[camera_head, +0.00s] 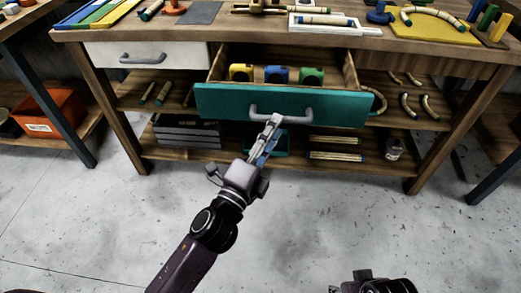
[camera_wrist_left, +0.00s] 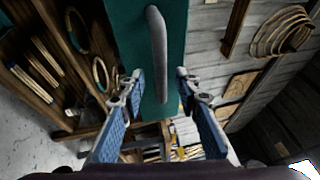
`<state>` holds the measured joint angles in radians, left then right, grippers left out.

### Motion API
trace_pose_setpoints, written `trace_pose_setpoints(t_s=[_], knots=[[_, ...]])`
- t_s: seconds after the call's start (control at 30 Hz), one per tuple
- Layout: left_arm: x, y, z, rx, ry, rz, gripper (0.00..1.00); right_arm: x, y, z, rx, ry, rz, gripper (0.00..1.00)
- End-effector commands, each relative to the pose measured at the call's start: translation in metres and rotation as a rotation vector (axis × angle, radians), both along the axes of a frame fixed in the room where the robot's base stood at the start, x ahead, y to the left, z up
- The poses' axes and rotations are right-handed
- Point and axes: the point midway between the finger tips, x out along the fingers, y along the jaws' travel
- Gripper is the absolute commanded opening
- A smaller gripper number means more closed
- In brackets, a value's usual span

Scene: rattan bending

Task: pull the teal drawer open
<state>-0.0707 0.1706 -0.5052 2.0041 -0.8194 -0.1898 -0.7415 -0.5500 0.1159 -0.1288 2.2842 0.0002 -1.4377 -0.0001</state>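The teal drawer (camera_head: 225,104) stands pulled out from under the tabletop, its inside showing. Its grey bar handle (camera_head: 300,119) is on the front face; the handle (camera_wrist_left: 157,45) also shows in the left wrist view against the teal front. Whether the handle is deep between the fingers I cannot tell. My right gripper (camera_head: 372,284) shows only partly at the bottom edge.
The floor (camera_head: 330,215) in front is clear.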

Motion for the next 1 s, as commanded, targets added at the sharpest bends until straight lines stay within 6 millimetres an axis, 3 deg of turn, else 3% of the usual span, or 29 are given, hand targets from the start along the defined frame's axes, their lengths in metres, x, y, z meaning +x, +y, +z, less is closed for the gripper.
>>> trace_pose_setpoints(t_s=[0.2, 0.4, 0.6, 1.0], knots=[[-0.037, 0.016, -0.008, -0.001, 0.005, 0.001, 0.30, 0.000, 0.000, 0.000, 0.000, 0.000, 0.000, 0.40], [-0.061, 0.026, -0.012, -0.001, 0.003, 0.002, 0.30, 0.000, 0.000, 0.000, 0.000, 0.000, 0.000, 0.40], [-0.072, 0.030, -0.013, 0.000, 0.001, 0.001, 0.30, 0.000, 0.000, 0.000, 0.000, 0.000, 0.000, 0.40], [-0.073, 0.031, -0.014, 0.001, 0.000, 0.001, 0.30, 0.000, 0.000, 0.000, 0.000, -0.001, -0.001, 0.40]])
